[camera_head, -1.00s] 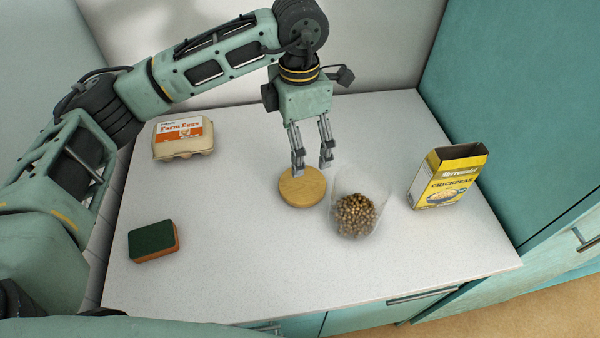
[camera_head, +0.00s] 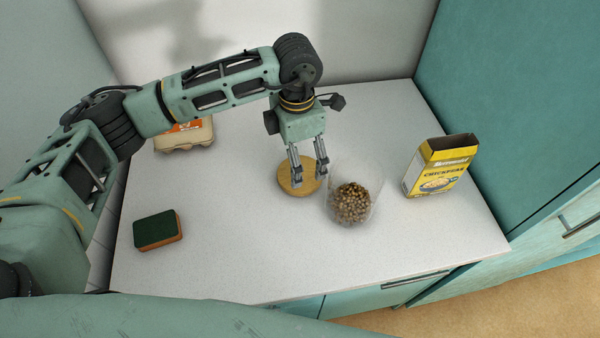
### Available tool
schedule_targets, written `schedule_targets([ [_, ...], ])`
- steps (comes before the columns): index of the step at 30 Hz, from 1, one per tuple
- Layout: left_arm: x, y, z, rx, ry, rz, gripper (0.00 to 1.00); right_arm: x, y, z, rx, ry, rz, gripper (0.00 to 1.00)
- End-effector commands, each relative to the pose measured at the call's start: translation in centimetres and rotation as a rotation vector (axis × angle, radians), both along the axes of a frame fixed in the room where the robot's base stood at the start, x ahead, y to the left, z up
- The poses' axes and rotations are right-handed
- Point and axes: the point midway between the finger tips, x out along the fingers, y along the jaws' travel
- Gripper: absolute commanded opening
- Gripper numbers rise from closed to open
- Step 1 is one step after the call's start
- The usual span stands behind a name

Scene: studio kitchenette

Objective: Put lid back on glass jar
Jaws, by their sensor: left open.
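The lid is a round wooden disc (camera_head: 287,187) lying flat on the white counter, just left of the jar. The glass jar (camera_head: 353,201) stands open and upright, filled partway with chickpeas. My left gripper (camera_head: 308,178) points down over the lid with its fingers spread, one on each side of the lid's middle in the picture. The fingers cover part of the lid, and I cannot tell whether they touch it. My right gripper is not in view.
A yellow chickpeas box (camera_head: 437,167) stands open at the right. A green and orange sponge (camera_head: 157,230) lies at the left. An egg carton (camera_head: 184,138) sits at the back left, partly behind my arm. The front of the counter (camera_head: 260,265) is clear.

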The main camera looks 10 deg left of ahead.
Motion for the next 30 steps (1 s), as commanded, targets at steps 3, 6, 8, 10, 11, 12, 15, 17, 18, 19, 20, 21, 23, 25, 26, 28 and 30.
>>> schedule_targets([
  [3,0.0,0.0,0.0,0.0,0.001,0.0,0.9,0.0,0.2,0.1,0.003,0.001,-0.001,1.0],
  [6,-0.1,-0.2,-0.7,0.0,0.006,0.001,0.9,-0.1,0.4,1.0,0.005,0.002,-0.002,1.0],
  [8,-0.2,-0.3,-1.5,0.001,0.006,0.001,0.9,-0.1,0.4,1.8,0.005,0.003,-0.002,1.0],
  [10,-0.2,-0.5,-2.6,0.001,0.006,0.002,0.9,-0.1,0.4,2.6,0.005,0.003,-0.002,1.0],
  [11,-0.2,-0.5,-3.1,0.001,0.006,0.001,0.9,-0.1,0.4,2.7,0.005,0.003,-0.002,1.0],
  [12,-0.2,-0.5,-3.7,-0.001,0.004,0.001,0.9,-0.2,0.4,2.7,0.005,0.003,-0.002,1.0],
  [15,-0.1,-0.5,-4.8,0.0,0.004,0.001,0.9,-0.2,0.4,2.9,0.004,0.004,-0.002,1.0],
  [17,-0.1,-0.5,-5.1,-0.001,0.002,0.001,0.9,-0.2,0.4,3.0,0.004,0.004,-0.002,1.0],
  [18,-0.1,-0.5,-5.2,-0.001,0.001,0.001,0.9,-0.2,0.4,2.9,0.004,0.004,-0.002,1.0],
  [19,-0.1,-0.5,-5.2,-0.001,0.001,0.001,0.9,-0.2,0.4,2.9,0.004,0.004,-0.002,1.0],
  [20,0.0,-0.5,-5.2,-0.001,-0.001,0.001,0.9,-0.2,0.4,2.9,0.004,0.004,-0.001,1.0],
  [21,0.0,-0.5,-5.2,0.0,0.0,0.0,0.9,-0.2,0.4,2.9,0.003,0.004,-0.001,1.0],
  [23,-0.1,-0.5,-5.2,0.0,0.0,0.0,0.9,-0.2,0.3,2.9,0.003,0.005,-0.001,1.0],
  [25,-0.1,-0.5,-5.2,-0.001,0.001,0.0,0.9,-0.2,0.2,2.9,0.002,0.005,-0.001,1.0],
  [26,-0.1,-0.5,-5.2,-0.001,0.001,0.0,0.9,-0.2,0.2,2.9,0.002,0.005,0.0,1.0],
  [28,-0.1,-0.5,-5.2,-0.001,0.001,0.0,0.87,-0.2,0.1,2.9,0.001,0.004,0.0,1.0],
  [30,-0.1,-0.5,-5.2,-0.001,0.001,0.0,0.81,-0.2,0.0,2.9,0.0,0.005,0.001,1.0],
])
